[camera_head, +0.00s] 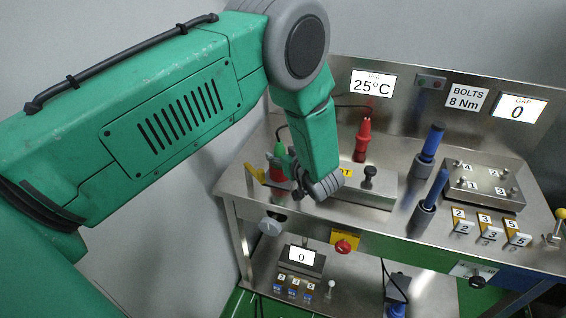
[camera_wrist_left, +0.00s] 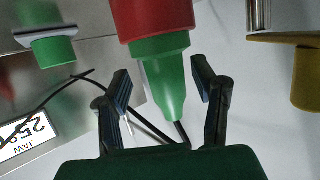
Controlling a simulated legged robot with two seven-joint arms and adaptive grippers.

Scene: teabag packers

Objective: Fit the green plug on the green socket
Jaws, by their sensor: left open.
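The green plug (camera_head: 278,151) stands at the left of the bench top, above a red part (camera_head: 278,174), with a dark cable from its narrow end. In the left wrist view the green plug (camera_wrist_left: 167,85) points its tapered end toward me and meets a wide red part (camera_wrist_left: 155,18). My left gripper (camera_head: 290,174) is open; its fingers (camera_wrist_left: 163,88) are on either side of the plug, with gaps visible. A short green cylinder with a grey rim (camera_wrist_left: 52,52) is in the wrist view's upper left; I cannot tell if it is the green socket. My right gripper is out of view.
A red plug (camera_head: 363,138) stands right of my gripper. A black knob (camera_head: 370,172) and blue-handled tools (camera_head: 431,143) stand further right. A yellow part (camera_head: 255,173) is close on the left. The back panel (camera_head: 400,103) carries displays.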

